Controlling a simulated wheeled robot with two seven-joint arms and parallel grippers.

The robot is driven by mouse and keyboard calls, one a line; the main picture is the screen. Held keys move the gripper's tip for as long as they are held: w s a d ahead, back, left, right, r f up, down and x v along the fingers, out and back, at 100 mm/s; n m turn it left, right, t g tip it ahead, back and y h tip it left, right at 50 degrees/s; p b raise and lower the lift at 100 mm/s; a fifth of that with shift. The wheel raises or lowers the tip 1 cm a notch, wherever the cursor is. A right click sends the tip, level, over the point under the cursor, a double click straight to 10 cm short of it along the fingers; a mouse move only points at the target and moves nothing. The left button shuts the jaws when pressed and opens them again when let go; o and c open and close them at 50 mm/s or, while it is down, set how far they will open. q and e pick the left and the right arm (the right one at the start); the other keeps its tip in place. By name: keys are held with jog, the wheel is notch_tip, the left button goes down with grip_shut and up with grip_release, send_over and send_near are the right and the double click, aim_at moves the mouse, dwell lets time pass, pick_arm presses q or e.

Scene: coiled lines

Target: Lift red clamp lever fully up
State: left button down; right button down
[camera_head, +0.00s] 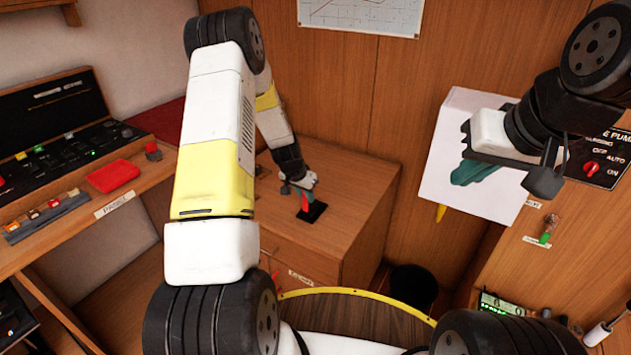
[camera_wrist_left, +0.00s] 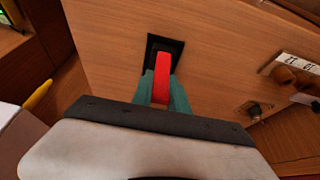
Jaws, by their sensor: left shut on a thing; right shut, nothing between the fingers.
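The red clamp lever (camera_head: 305,203) rises from a black base plate (camera_head: 313,213) on top of the wooden cabinet. In the left wrist view the lever (camera_wrist_left: 162,76) stands out from its plate (camera_wrist_left: 164,44) between teal fingers. My left gripper (camera_head: 302,187) is shut on the lever from above. In the left wrist view my left gripper's fingers (camera_wrist_left: 163,96) press on both sides of it. The lever's exact angle is hard to tell. My right gripper (camera_head: 470,173) is shut and empty, in front of a white panel at the right.
A red block (camera_head: 113,176) lies on the left desk, near a small switch box (camera_head: 152,150). A dark bin (camera_head: 413,285) stands right of the wooden cabinet (camera_head: 350,200). A pump control panel (camera_head: 600,160) is on the right wall. The cabinet top around the lever is clear.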

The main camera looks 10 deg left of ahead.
pick_arm(q)
jog(key=shift+a, duration=0.1)
dwell(0.8)
jog(key=shift+s+a+f+t+h, duration=0.1)
jog(key=shift+s+a+t+h, duration=0.05)
jog(key=shift+s+t, duration=0.25)
jog(key=shift+s+a+f+t+h, duration=0.1)
jog(key=shift+s+t+h, duration=0.05)
jog(key=shift+s+t, duration=0.35)
jog(key=shift+t, duration=0.5)
jog(key=c, duration=1.3)
grip_release()
jog(key=shift+r, duration=0.1)
jog(key=shift+r, duration=0.15)
